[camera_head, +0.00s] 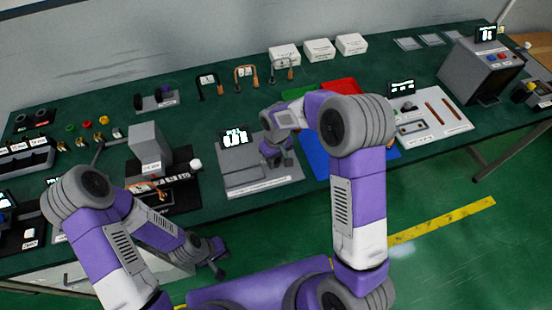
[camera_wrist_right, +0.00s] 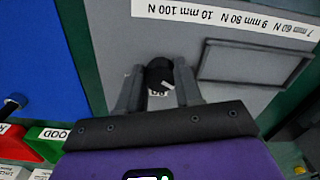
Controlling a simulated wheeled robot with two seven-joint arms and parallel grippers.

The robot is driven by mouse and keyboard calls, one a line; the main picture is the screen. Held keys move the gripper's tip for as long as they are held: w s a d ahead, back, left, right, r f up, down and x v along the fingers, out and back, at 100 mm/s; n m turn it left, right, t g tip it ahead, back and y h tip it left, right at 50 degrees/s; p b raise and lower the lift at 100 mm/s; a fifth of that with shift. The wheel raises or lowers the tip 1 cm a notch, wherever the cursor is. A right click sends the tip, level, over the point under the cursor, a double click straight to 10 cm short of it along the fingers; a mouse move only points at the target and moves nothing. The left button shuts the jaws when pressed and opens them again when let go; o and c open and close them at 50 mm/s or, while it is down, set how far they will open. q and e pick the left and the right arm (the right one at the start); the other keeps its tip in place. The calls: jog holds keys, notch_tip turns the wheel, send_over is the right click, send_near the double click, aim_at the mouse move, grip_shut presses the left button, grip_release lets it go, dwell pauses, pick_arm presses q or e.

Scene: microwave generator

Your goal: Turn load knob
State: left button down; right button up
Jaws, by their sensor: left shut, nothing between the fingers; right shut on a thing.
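The load knob is a dark, roughly round knob (camera_wrist_right: 158,72) with a white marking, on a grey panel (camera_wrist_right: 120,40) in the right wrist view. My right gripper (camera_wrist_right: 157,88) is shut on it, one finger on each side. In the head view my right gripper (camera_head: 277,158) reaches down onto the right part of the grey station (camera_head: 245,178) and hides the knob. A small lit display (camera_head: 236,137) stands at the station's back; its digits are too small to read surely. My left gripper (camera_head: 220,268) is shut and empty, low in front of the bench.
In the wrist view the panel carries a white force label (camera_wrist_right: 225,15) and a framed recess (camera_wrist_right: 255,65). The floor in front is clear.

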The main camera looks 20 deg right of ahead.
aim_at(276, 162)
jog(key=o, duration=1)
jog(key=shift+o, duration=0.2)
notch_tip(276, 162, up, 8)
jog(key=shift+f+p, duration=0.2)
jog(key=shift+p, duration=0.4)
